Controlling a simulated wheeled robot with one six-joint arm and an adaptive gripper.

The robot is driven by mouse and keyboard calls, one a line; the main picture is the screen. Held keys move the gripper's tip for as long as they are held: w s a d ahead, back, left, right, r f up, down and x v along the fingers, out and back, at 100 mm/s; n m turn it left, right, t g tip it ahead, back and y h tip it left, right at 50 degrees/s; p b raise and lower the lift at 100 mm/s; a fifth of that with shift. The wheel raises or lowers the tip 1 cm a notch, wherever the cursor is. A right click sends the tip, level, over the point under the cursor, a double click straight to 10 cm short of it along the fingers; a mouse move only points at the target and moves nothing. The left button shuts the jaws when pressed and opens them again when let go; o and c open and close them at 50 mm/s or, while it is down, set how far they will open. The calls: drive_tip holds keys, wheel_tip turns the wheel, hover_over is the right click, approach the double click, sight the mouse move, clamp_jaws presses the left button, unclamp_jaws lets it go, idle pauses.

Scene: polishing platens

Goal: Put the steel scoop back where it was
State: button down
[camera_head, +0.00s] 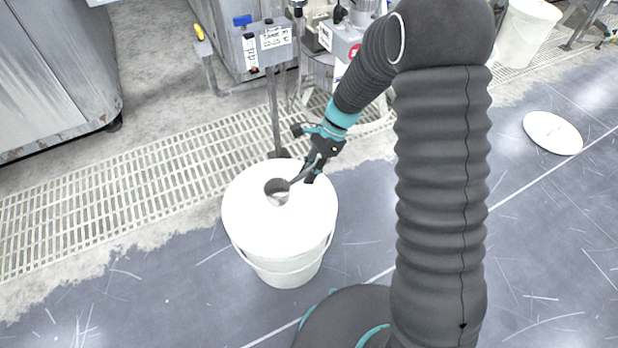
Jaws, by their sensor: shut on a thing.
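The steel scoop (278,189) has a round grey bowl and a short handle running up to the right. My gripper (312,174) is over the bucket's right rim, shut on the scoop's handle. The arm comes down to it from the upper right. I cannot tell whether the bowl touches the white surface or sits partly in it.
A white round lid (552,132) lies on the blue-grey floor at the right. A floor grating (120,210) runs behind the bucket. A post with a labelled control box (268,40) stands behind it. Another white bucket (527,32) is at the upper right. Floor left of the bucket is clear.

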drive_tip(key=shift+f, duration=1.45)
drive_tip(key=c, duration=1.1)
unclamp_jaws()
drive_tip(key=shift+f, duration=0.1)
